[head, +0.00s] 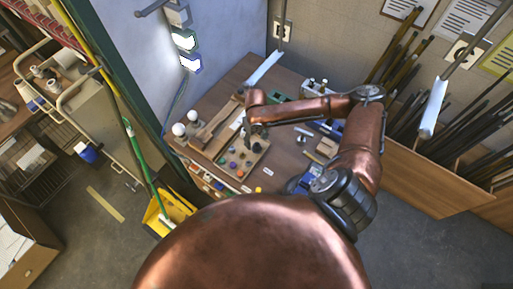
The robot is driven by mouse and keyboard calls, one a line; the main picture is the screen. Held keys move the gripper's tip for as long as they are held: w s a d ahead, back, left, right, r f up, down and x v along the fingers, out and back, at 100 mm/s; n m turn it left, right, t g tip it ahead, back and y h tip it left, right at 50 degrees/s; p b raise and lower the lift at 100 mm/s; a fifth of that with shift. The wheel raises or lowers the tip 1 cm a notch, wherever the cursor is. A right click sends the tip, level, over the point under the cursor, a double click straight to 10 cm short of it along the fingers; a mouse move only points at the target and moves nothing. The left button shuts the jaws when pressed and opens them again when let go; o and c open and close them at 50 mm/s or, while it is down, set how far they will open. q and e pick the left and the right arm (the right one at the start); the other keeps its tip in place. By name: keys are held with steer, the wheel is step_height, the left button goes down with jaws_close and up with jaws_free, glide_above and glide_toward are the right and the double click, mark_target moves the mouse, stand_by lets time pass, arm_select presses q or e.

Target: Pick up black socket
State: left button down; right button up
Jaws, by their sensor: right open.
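A wooden tray (243,177) on the workbench holds several small round parts in dark, blue, orange and purple tones. The parts are too small for me to tell which one is the black socket. My right arm reaches in from the right over the bench. My right gripper (251,140) points down over the far part of the tray, open. Its fingers are small and dark, and I cannot tell whether they touch any part. The gripper and wrist hide some of the tray's far side. My left gripper is out of view.
Two white bulbs (179,129) stand at the bench's left edge, beside a long wooden piece (213,125). Green and blue items lie behind and right of my forearm. A yellow mop bucket (167,213) stands on the floor left of the bench.

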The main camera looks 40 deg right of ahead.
steer(key=f, duration=0.2)
steer(key=s+f, duration=0.1)
steer(key=f, duration=0.1)
steer(key=shift+a+f, duration=0.2)
steer(key=shift+f, duration=0.25)
steer(key=shift+w, duration=0.1)
steer(key=c, duration=0.8)
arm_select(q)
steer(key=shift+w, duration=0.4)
arm_select(e)
steer(key=c, duration=0.5)
